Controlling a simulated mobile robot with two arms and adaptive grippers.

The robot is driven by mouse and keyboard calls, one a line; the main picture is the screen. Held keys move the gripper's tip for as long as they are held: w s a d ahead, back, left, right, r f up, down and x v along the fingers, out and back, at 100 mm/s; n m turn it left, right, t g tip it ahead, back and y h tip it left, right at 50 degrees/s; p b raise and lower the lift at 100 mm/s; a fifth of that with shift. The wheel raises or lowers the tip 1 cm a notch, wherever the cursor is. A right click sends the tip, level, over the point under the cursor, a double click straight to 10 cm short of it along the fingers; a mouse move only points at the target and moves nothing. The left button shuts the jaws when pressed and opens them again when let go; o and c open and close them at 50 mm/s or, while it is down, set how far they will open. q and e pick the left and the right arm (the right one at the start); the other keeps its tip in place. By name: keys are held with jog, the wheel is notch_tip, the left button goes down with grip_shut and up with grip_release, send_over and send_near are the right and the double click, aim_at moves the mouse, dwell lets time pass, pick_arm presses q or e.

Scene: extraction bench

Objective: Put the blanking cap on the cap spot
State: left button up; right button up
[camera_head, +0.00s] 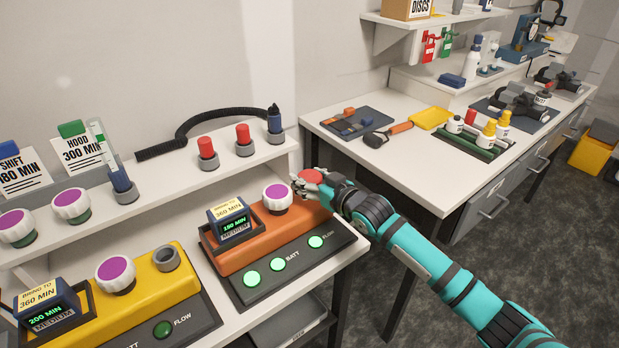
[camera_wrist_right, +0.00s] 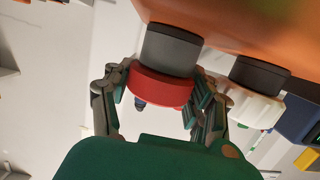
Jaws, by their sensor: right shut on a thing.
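My right gripper (camera_head: 322,186) is shut on a red blanking cap (camera_head: 312,177) at the right end of the orange unit (camera_head: 262,239). In the right wrist view, my gripper's fingers (camera_wrist_right: 160,100) stand on both sides of the red cap (camera_wrist_right: 160,86). The cap is against a grey port (camera_wrist_right: 171,47) of the orange unit; I cannot tell whether it is seated on it or just touching. Two similar red caps stand in grey holders on the white shelf, one at the left (camera_head: 207,147) and one at the right (camera_head: 243,134). I cannot tell which place is the cap spot. My left gripper is not in view.
A white knob with a purple top (camera_head: 277,197) stands close left of the gripper. A yellow unit (camera_head: 155,290) with an open grey port (camera_head: 167,257) is at lower left. A second bench (camera_head: 400,165) stands at the right.

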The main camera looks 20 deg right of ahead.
jog(key=o, duration=1.2)
jog(key=shift+f, duration=0.1)
